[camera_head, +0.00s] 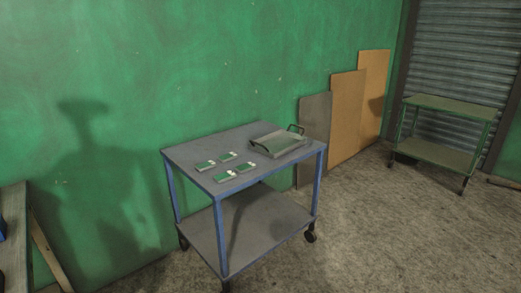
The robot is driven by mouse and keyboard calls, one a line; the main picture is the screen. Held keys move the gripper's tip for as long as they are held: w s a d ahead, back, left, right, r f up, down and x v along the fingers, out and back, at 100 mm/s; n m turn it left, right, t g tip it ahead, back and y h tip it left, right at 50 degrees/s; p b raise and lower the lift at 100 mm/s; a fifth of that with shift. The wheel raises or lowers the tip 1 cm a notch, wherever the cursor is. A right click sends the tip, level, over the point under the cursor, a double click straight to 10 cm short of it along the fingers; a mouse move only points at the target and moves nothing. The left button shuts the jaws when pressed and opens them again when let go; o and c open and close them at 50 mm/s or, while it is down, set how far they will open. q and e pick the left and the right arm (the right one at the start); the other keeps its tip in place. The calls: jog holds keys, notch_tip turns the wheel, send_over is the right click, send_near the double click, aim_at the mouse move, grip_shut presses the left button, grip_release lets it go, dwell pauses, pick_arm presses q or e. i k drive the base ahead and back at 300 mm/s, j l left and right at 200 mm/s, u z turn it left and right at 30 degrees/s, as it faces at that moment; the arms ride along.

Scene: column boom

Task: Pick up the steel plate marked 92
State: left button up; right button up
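Several small flat green plates with pale marks lie apart on the top of a blue-framed cart (186,153). One plate (204,166) is at the left, one plate (226,157) at the back, one plate (247,167) at the right, and one plate (223,178) nearest the front edge. The marks are too small to read, so I cannot tell which plate is 92. Neither of my grippers shows in the head view.
A tray with raised handles (279,143) sits on the cart's right side. The cart's lower shelf (250,222) looks empty. Boards (346,110) lean on the green wall behind. A green cart (441,105) stands far right. Floor to the right is clear.

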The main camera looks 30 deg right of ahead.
aim_at(208, 164)
jog(key=i+l+z, duration=0.25)
jog(key=i, duration=0.25)
jog(key=i+l+z, duration=0.2)
jog(key=i+l, duration=0.15)
jog(key=i, duration=0.15)
jog(key=i+l+z, duration=0.25)
jog(key=i, duration=0.3)
jog(key=j, duration=0.1)
